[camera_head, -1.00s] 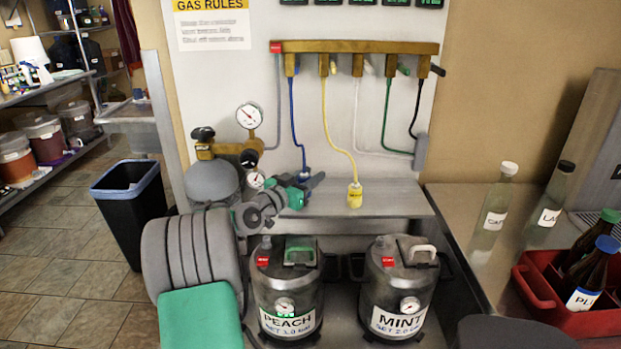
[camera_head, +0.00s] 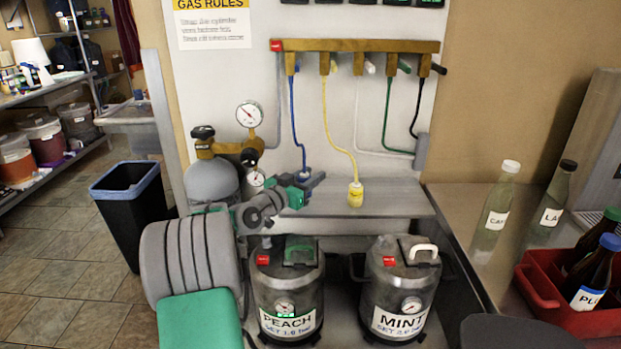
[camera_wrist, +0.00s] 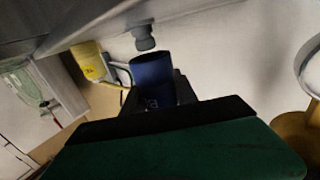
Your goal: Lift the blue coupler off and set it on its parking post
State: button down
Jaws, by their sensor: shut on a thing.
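The blue coupler (camera_head: 305,174) hangs at the lower end of the blue hose (camera_head: 293,115), just above the grey shelf. My gripper (camera_head: 312,183) is shut on it. In the wrist view the blue coupler (camera_wrist: 152,80) shows beyond the dark gripper parts, which hide some of it. A small grey post (camera_wrist: 144,38) stands off the shelf close to the coupler's open end, with a narrow visible gap between them. In the head view my gripper hides this post.
The yellow coupler (camera_head: 355,194) stands on the shelf (camera_head: 395,197) to the right. A gas cylinder (camera_head: 210,180) with gauges is left of my gripper. The PEACH keg (camera_head: 287,285) and MINT keg (camera_head: 400,285) stand below. The brass manifold (camera_head: 350,47) is above.

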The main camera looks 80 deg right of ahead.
jog(key=shift+f+b, duration=1.5)
jog(key=shift+b, duration=1.2)
dwell(1.4)
jog(key=c, duration=0.9)
grip_release()
jog(key=shift+o, duration=0.4)
jog(key=o, duration=0.6)
jog(key=shift+r, duration=0.1)
notch_tip(320, 180, up, 7)
jog(key=p, duration=0.3)
jog(key=shift+r, duration=0.2)
